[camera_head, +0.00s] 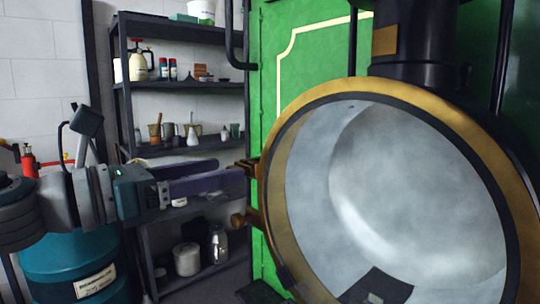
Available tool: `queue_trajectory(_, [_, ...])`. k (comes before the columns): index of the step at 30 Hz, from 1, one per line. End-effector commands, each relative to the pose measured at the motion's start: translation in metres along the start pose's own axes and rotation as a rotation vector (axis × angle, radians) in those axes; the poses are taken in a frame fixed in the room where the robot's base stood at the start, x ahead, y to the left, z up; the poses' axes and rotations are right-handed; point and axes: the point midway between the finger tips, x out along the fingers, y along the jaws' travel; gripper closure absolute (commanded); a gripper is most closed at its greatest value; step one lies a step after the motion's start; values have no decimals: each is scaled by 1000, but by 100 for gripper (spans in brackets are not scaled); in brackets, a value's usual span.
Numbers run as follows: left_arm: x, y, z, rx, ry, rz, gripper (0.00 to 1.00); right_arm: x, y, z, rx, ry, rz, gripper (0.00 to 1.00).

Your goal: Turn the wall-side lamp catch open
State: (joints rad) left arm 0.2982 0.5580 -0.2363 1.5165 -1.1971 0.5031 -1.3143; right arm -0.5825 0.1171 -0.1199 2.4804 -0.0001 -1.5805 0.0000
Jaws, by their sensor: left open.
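A large round lamp (395,200) with a brass rim and pale glass fills the right side of the head view. Two brass fittings stick out from the left of its rim, an upper one (250,167) and a lower one with a round knob (239,219). I cannot tell for certain which is the wall-side catch, or how it is turned. My left gripper (226,172) comes in from the left, its purple-grey fingers seen nearly edge-on and open. Its fingertips end close to the upper fitting; contact is unclear. My right gripper is not in view.
A green panel (300,60) with a cream line stands behind the lamp. Dark shelves (180,85) with bottles and pots are against the white wall behind my left gripper. A teal drum (70,262) is below my left arm. A dark vertical pipe hangs near the panel's edge.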

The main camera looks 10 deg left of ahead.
Motion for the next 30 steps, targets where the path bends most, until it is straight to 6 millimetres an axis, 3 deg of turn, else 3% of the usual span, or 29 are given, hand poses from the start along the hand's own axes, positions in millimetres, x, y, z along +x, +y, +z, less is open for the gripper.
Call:
queue_trajectory(4, [12,-1,1,-1,-1,-2,32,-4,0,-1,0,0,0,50])
queue_trajectory(13, [13,-1,-1,-1,1,-2,34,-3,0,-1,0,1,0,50])
queue_trajectory(30, [13,-1,-1,-1,0,-2,98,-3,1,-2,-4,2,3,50])
